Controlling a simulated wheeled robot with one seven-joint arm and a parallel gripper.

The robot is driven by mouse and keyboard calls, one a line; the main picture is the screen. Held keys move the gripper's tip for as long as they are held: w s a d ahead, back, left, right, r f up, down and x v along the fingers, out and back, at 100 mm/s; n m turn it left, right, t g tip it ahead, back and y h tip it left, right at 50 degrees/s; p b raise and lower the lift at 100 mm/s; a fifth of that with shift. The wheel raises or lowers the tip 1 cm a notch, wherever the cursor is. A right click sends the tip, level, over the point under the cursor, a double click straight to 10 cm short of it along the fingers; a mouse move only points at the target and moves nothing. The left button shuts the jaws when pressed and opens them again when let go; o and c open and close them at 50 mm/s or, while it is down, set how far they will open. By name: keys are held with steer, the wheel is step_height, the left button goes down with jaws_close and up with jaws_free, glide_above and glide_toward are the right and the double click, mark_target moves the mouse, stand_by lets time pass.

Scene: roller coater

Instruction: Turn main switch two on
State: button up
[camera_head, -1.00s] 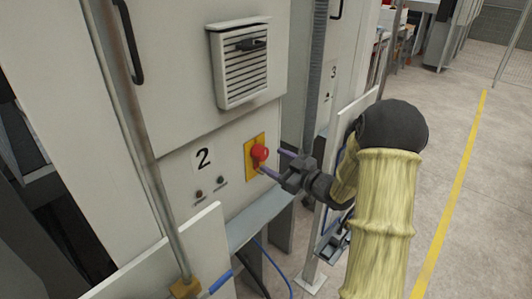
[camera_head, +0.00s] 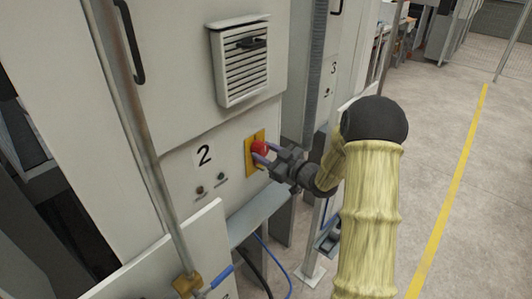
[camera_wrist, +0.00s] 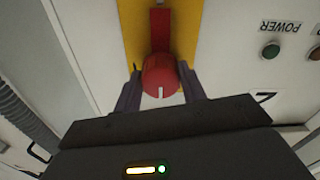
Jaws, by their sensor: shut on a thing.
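Main switch two is a red rotary knob (camera_head: 260,147) on a yellow plate (camera_head: 250,158), set in the white cabinet panel to the right of the "2" label (camera_head: 204,155). In the wrist view the red knob (camera_wrist: 159,76) shows a white mark on its face, and a red strip runs behind it on the yellow plate (camera_wrist: 183,28). My gripper (camera_head: 261,155) is at the knob, shut on it. In the wrist view the fingers of my gripper (camera_wrist: 160,95) stand on either side of the knob.
A green indicator (camera_wrist: 271,51) under a POWER label and a second small lamp (camera_head: 199,190) sit beside the switch. A vent grille (camera_head: 241,62) is above. A grey ledge (camera_head: 258,215) juts out below. Open floor (camera_head: 440,180) lies to the right.

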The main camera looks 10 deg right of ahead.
steer(key=shift+m, duration=0.5)
steer(key=m+p, duration=0.1)
steer(key=m, duration=0.2)
steer(key=shift+r, duration=0.1)
steer(key=m+p, duration=0.2)
steer(key=m, duration=0.3)
steer(key=shift+p, duration=0.3)
steer(key=m+p, duration=0.3)
steer(key=m, duration=0.2)
steer(key=shift+s+r, duration=0.1)
steer(key=shift+a+m+p, duration=0.1)
steer(key=shift+m+p, duration=0.9)
steer(key=shift+m, duration=1.1)
steer(key=o, duration=1)
steer(key=b+v, duration=0.5)
steer(key=v, duration=1.2)
steer(key=shift+s, duration=0.15)
